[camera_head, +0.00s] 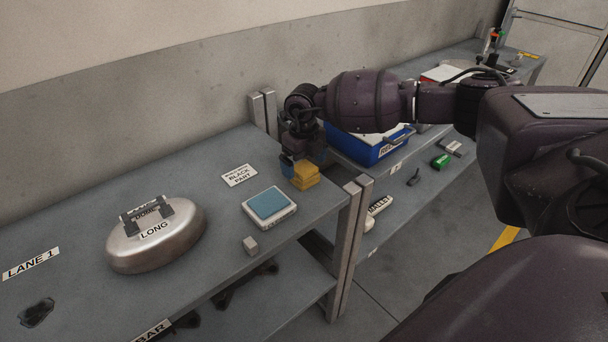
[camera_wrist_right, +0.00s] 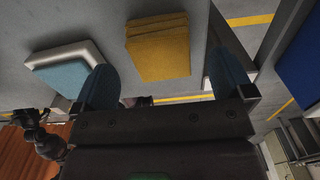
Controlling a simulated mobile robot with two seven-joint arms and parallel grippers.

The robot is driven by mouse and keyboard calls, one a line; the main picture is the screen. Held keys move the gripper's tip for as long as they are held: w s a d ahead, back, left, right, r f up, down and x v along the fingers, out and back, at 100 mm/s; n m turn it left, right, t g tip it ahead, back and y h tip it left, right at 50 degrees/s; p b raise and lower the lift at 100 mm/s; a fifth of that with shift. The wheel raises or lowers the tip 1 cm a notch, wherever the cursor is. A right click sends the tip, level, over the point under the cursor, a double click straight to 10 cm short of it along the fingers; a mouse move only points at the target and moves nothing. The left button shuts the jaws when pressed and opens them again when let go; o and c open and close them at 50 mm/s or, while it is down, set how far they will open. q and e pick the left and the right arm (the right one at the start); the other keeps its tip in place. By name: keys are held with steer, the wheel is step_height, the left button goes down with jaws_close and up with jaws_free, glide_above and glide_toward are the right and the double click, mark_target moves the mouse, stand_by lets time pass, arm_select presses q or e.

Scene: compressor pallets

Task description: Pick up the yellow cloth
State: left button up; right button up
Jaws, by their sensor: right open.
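The yellow cloth (camera_head: 306,177) is a small folded stack near the right end of the grey table, close to its corner post. In the right wrist view the cloth (camera_wrist_right: 158,47) lies between and beyond the two blue fingertips. My right gripper (camera_head: 302,159) points down just above and behind the cloth, with its fingers apart; in the wrist view the gripper (camera_wrist_right: 162,70) is open with nothing held. I cannot tell whether a finger touches the cloth. My left gripper is not in view.
A white tray with a blue pad (camera_head: 270,206) lies left of the cloth. A small grey cube (camera_head: 250,246) sits near the front edge. A metal lid labelled LONG (camera_head: 157,244) stands further left. A blue bin (camera_head: 367,150) is on the right-hand shelf, beyond metal posts (camera_head: 350,225).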

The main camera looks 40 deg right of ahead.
mark_target(304, 168)
step_height(304, 168, down, 3)
steer(key=shift+r, duration=0.25)
steer(key=c, duration=1)
steer(key=shift+r, duration=0.6)
step_height(304, 168, up, 19)
steer(key=shift+f+p, duration=0.1)
steer(key=shift+p, duration=0.7)
